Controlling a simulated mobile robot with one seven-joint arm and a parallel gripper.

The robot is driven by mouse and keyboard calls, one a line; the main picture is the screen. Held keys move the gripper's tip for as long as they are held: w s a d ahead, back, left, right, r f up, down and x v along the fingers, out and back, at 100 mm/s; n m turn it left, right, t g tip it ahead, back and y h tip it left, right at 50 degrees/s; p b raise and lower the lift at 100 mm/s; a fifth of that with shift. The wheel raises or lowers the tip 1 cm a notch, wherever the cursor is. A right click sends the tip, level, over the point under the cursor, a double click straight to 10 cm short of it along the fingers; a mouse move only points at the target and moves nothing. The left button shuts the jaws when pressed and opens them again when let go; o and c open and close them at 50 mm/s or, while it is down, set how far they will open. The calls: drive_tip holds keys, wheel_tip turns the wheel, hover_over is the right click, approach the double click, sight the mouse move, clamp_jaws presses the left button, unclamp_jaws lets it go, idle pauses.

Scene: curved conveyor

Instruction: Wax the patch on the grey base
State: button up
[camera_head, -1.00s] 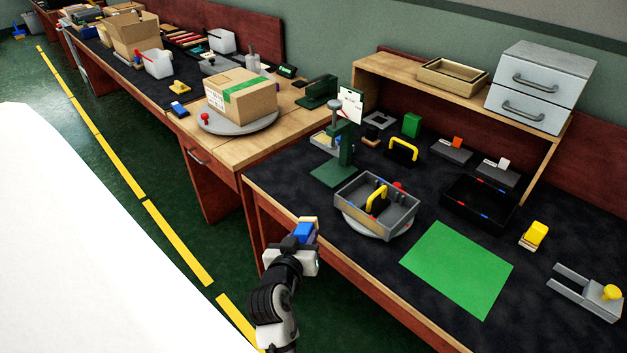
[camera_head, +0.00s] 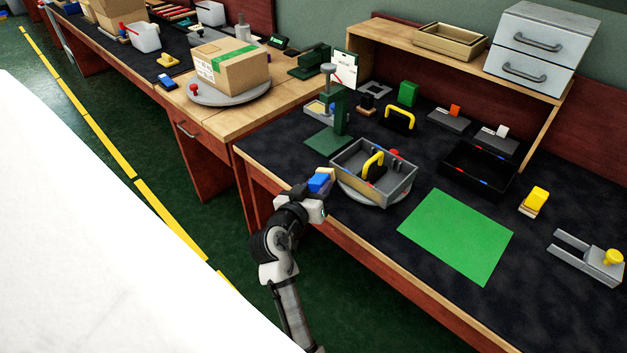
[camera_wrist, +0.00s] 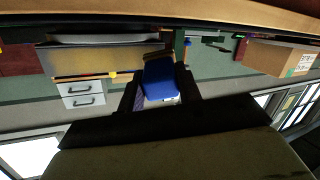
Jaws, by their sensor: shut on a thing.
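My gripper (camera_head: 314,190) is shut on a blue block-shaped tool (camera_head: 320,182) with a tan end. It holds the tool in the air in front of the grey tray, at the near edge of the dark workbench. In the wrist view the blue tool (camera_wrist: 160,80) sits between both dark fingers, with its darker end away from the palm. Two low grey bases stand at the back right, one with an orange piece (camera_head: 455,111) and one with a white piece (camera_head: 500,131). I cannot tell which grey base bears the patch; no wax patch is clear.
The grey divided tray (camera_head: 402,189) with a yellow handle stands on a round plate close to my gripper. A green press (camera_head: 336,118) stands behind it. A green mat (camera_head: 457,236) lies bare. A yellow-handled brush (camera_head: 535,201) and grey fork-shaped fixture (camera_head: 590,258) lie right.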

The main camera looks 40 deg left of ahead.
drive_tip(key=shift+w, duration=0.55)
idle(0.6)
drive_tip(key=shift+d, duration=0.1)
drive_tip(key=shift+s+d+p, duration=0.15)
drive_tip(key=shift+d+p, duration=0.05)
drive_tip(key=shift+d, duration=2.3)
drive_tip(key=shift+s+d+p, duration=0.2)
drive_tip(key=shift+d+p, duration=0.05)
drive_tip(key=shift+d, duration=2.2)
drive_tip(key=shift+s+d+p, duration=0.15)
drive_tip(key=shift+d+p, duration=0.05)
drive_tip(key=shift+d, duration=2.3)
drive_tip(key=shift+w+d+f, duration=0.1)
drive_tip(key=shift+d, duration=0.05)
drive_tip(key=shift+a, duration=1.25)
drive_tip(key=shift+w+a+b, duration=0.15)
drive_tip(key=shift+a, duration=2)
drive_tip(key=shift+w+a+b, duration=0.2)
drive_tip(key=shift+a, duration=1.95)
drive_tip(key=shift+w+a+b, duration=0.15)
drive_tip(key=shift+a, duration=2)
drive_tip(key=shift+s, duration=0.1)
drive_tip(key=shift+s+a, duration=0.2)
drive_tip(key=shift+s, duration=2.75)
